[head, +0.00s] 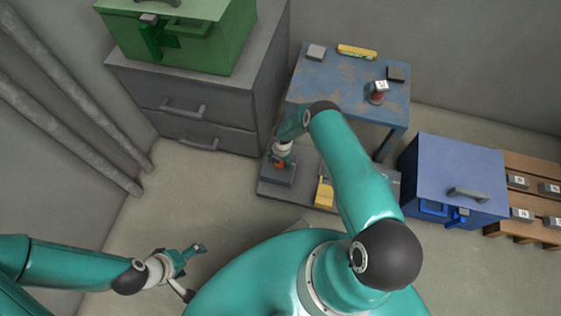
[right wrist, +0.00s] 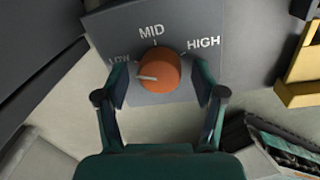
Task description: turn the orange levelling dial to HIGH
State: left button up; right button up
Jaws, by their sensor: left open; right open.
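The orange levelling dial (right wrist: 163,66) sits on a grey panel (right wrist: 190,22) marked LOW, MID and HIGH. Its white pointer line points left, near the LOW mark. LOW is partly covered by a finger. My right gripper (right wrist: 160,80) is open, with one finger on each side of the dial; I cannot tell whether they touch it. In the head view the dial (head: 280,163) shows as a small orange patch under the right gripper (head: 281,153). My left gripper (head: 190,262) is open and empty, over the floor at the lower left.
A yellow object (head: 324,193) stands right of the dial's box on a low grey platform (head: 268,190). Behind is a blue worktable (head: 335,85) with small items. A grey cabinet (head: 180,120) carries a green box (head: 190,40). A blue box (head: 450,170) stands at right.

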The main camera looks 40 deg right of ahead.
jog(key=c, duration=1.1)
jog(key=shift+d, duration=0.1)
jog(key=shift+c, duration=0.2)
